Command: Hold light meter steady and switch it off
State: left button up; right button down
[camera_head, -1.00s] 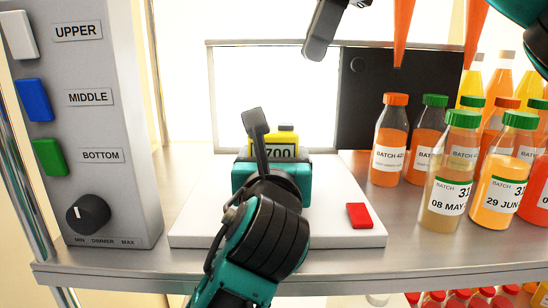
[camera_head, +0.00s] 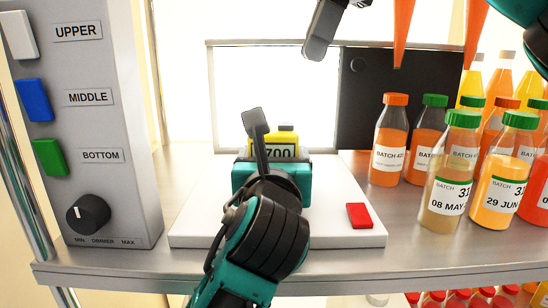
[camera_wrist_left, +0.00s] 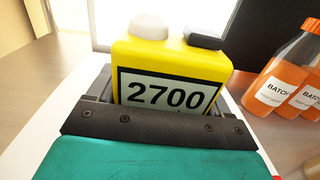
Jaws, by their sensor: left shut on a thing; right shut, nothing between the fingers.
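The yellow light meter (camera_head: 289,140) stands upright above the white base plate, its display reading 700 in part in the head view. In the left wrist view the light meter (camera_wrist_left: 170,62) shows 2700, with a white dome (camera_wrist_left: 148,28) and a black button (camera_wrist_left: 204,41) on top. My left gripper (camera_head: 272,180) is shut on its lower part; in the wrist view its dark jaw (camera_wrist_left: 160,125) hides the bottom. My right gripper (camera_head: 319,42), a dark piece at the top of the head view, is shut and empty, above the meter and apart from it.
The white base plate (camera_head: 335,215) carries a red block (camera_head: 359,215). A bright panel (camera_head: 270,85) and dark panel (camera_head: 385,90) stand behind. Juice bottles (camera_head: 449,195) crowd the right. A switch box (camera_head: 110,200) stands left. Two orange tapered shapes (camera_head: 403,30) hang at the top.

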aim_at(288, 126)
pick_arm(q)
jog(key=shift+f, duration=0.1)
pick_arm(e)
jog(key=s+a+r+n+t+h, duration=0.2)
jog(key=a+n+t+h, duration=0.15)
jog(key=n+t, duration=0.55)
jog(key=shift+m+t+y, duration=0.25)
jog(key=shift+m+t, duration=0.15)
jog(key=shift+m, duration=0.1)
jog(key=shift+w+a+f, duration=0.1)
jog(key=shift+f, duration=2.15)
jog(key=shift+w+a+f, duration=0.1)
jog(key=shift+f, duration=2.15)
jog(key=shift+f, duration=0.4)
